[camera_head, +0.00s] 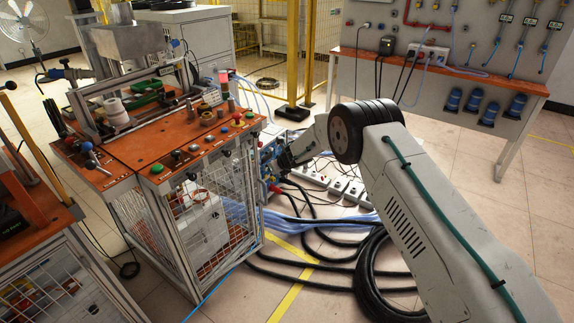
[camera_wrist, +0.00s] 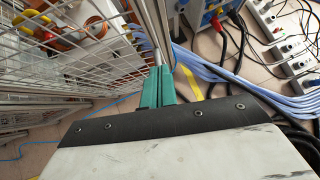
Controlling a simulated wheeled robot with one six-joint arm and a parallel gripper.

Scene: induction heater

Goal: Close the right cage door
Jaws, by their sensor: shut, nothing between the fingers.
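The cage is the wire-mesh lower part of the orange-topped station in the head view. Its right cage door (camera_head: 212,232) appears as a mesh panel in a metal frame; I cannot tell how far it stands open. In the wrist view, mesh (camera_wrist: 75,65) and a metal upright (camera_wrist: 155,30) lie just beyond my fingers. My gripper (camera_wrist: 158,72) has two teal fingers, shut together and empty, with their tips close by the upright. Whether they touch it is unclear. In the head view, my arm reaches to the cage's right side, and the fingertips are hard to make out there.
The orange top (camera_head: 150,145) carries buttons and fixtures. Blue equipment (camera_head: 270,160) with cables stands right of the cage. Black hoses (camera_head: 370,270), blue hoses (camera_head: 320,218) and power strips (camera_head: 345,185) lie on the floor. A second orange-topped station (camera_head: 35,225) stands at left.

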